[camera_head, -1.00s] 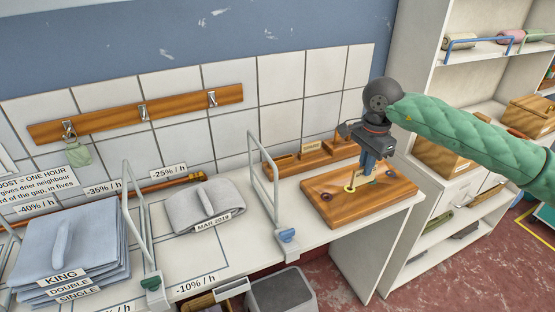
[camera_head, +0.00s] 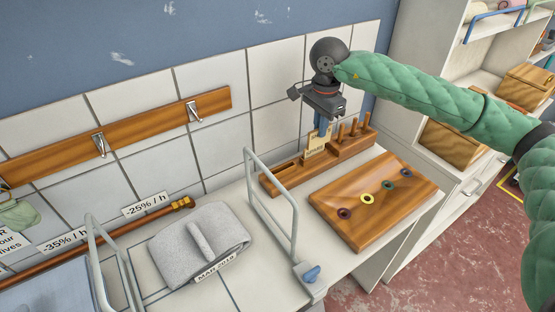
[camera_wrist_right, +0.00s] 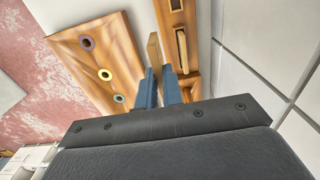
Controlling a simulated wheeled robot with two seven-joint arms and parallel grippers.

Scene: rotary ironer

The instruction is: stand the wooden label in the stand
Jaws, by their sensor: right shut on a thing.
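My right gripper (camera_head: 321,128) is shut on the wooden label (camera_head: 317,146), a small pale tag with dark lettering. The label hangs roughly upright below the fingers, in front of or over the middle of the wooden stand (camera_head: 286,180). In the right wrist view the blue fingertips (camera_wrist_right: 158,86) hold the label (camera_wrist_right: 154,48) edge-on. The stand (camera_wrist_right: 174,15) is just right of it there, with a dark slot. I cannot tell whether the label's lower edge touches the stand. My left gripper is not in view.
A wooden board (camera_head: 350,222) with several coloured rings lies in front of the stand. A grey wire frame (camera_head: 270,205) rises left of it. A folded grey cloth (camera_head: 197,245) lies further left. The tiled wall (camera_head: 290,95) is close behind the stand.

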